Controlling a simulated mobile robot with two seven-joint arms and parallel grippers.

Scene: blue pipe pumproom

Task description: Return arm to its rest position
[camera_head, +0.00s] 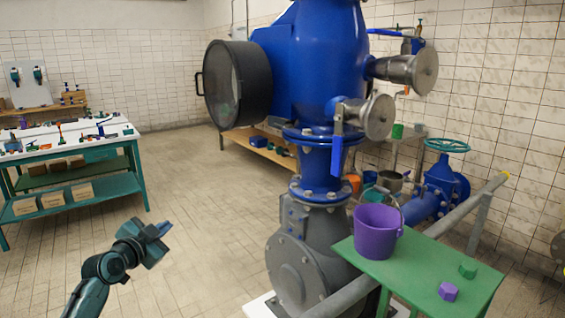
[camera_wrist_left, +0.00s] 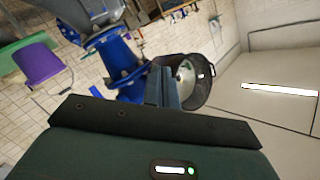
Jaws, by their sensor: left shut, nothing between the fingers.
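My left gripper (camera_head: 160,231) is in the lower left of the head view, raised over open tiled floor and apart from everything around it. Its fingers are shut with nothing between them. In the left wrist view the closed fingers (camera_wrist_left: 163,88) stick up from the dark gripper body, with the blue pipework behind them. My right gripper is in neither view.
A green table (camera_head: 388,258) with a purple bucket (camera_head: 377,231), a green nut (camera_head: 467,270) and a purple nut (camera_head: 447,291) stands at the right. A blue pump (camera_head: 330,60) fills the centre. A workbench (camera_head: 75,155) stands at left. Floor between is clear.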

